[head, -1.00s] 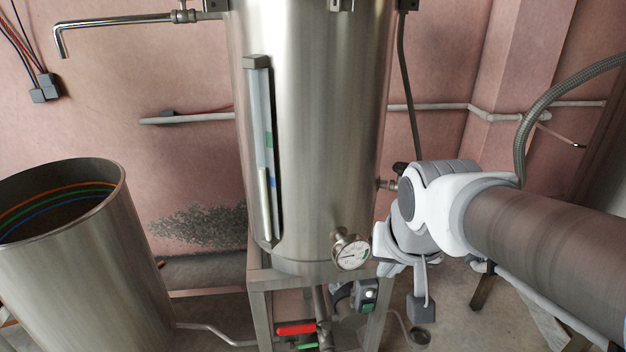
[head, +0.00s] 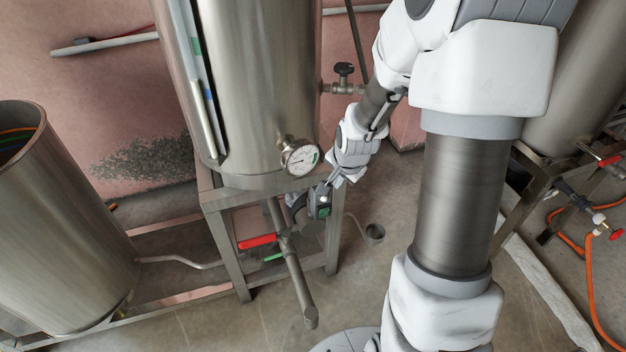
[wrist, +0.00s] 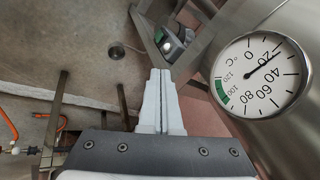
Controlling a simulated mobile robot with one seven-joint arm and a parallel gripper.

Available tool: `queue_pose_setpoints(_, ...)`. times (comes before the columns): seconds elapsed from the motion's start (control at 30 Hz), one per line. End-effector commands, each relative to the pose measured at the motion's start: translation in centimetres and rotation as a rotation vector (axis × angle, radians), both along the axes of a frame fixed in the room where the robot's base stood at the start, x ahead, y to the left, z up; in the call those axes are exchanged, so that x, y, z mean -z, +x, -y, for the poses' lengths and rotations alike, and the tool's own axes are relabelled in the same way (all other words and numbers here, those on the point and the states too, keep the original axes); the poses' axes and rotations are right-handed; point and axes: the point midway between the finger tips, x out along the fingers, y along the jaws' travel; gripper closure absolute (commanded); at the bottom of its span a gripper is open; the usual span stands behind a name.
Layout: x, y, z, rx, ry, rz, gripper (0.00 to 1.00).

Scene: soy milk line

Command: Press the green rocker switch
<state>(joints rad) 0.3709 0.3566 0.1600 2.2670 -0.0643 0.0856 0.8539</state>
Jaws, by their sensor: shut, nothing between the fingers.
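The green rocker switch (head: 325,211) sits on a small dark grey box (head: 313,201) under the steel tank, beside the stand's leg. In the wrist view the box (wrist: 180,38) lies just beyond the fingertips, with the green rocker (wrist: 167,47) facing up and a pale round part beside it. My gripper (head: 331,181) is just above the box in the head view. In the wrist view its two pale fingers (wrist: 160,72) are pressed together, with nothing between them. They appear apart from the switch; the exact gap cannot be told.
A dial thermometer (head: 299,157) sticks out of the tank (head: 262,80) close beside my gripper; it is large in the wrist view (wrist: 262,75). A red-handled valve (head: 257,241) and pipe are below left. The stand's frame (head: 222,240) surrounds the lower space. Open floor lies in front.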

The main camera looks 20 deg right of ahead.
Motion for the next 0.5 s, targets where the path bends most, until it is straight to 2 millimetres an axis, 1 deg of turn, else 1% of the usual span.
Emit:
queue_pose_setpoints(0.03, 1.8, 0.2, 0.4, 0.038, 0.024, -0.005, 1.0)
queue_pose_setpoints(0.3, 9.4, 1.2, 1.7, 0.242, 0.153, 0.009, 1.0)
queue_pose_setpoints(0.4, 11.9, 1.3, 2.1, 0.312, 0.198, 0.014, 1.0)
queue_pose_setpoints(0.5, 13.9, 1.3, 2.2, 0.369, 0.235, 0.021, 1.0)
